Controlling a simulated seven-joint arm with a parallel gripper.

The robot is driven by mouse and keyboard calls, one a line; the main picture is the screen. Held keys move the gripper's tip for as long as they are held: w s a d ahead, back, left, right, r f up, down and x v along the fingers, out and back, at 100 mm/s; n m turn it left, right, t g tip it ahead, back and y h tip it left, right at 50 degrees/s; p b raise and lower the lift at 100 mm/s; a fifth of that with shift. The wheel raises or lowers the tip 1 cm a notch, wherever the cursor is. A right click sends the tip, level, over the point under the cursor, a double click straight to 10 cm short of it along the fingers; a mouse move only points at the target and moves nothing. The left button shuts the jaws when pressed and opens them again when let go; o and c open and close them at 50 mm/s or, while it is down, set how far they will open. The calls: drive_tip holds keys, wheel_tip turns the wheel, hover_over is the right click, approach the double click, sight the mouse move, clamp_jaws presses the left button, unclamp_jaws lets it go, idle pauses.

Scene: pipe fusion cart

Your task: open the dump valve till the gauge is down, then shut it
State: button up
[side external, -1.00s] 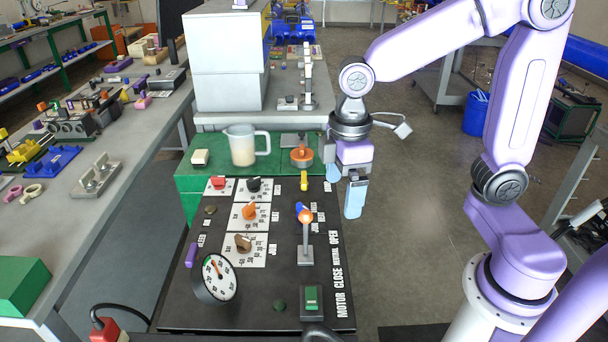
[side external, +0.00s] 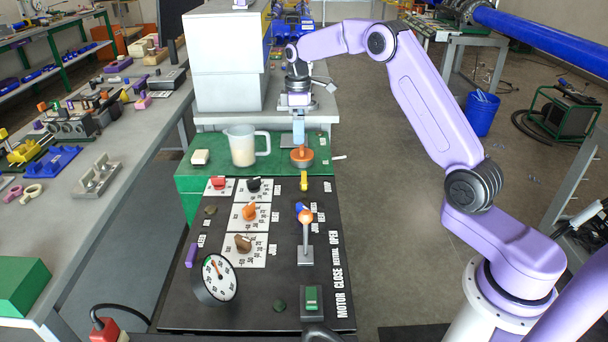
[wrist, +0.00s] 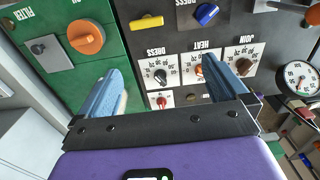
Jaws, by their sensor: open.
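The round white-faced gauge (side external: 220,278) stands at the near left of the black panel. It also shows at the right in the wrist view (wrist: 300,78); its reading is too small to tell. Candidate controls are the orange round knob (side external: 302,157) on the green box, the yellow handle (side external: 304,180) and the blue handle (side external: 300,208). The wrist view shows the orange knob (wrist: 86,37), yellow handle (wrist: 147,22) and blue handle (wrist: 207,14). My gripper (wrist: 162,65) is open and empty, with blue fingers apart. In the side view it hangs behind the orange knob.
A clear jug (side external: 242,146) and a cream block (side external: 200,157) stand on the green box (side external: 190,182). A lever with an orange ball (side external: 306,216) rises from the panel. A tall white cabinet (side external: 226,65) stands behind.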

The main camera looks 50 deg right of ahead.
sight(304, 177)
drive_tip(key=d+f, duration=0.1)
drive_tip(key=f, duration=0.5)
drive_tip(key=d+f, duration=0.1)
drive_tip(key=f, duration=0.5)
drive_tip(key=d+f, duration=0.1)
drive_tip(key=f, duration=0.5)
drive_tip(key=shift+w+f, duration=0.15)
drive_tip(key=shift+w, duration=0.25)
drive_tip(key=c, duration=1)
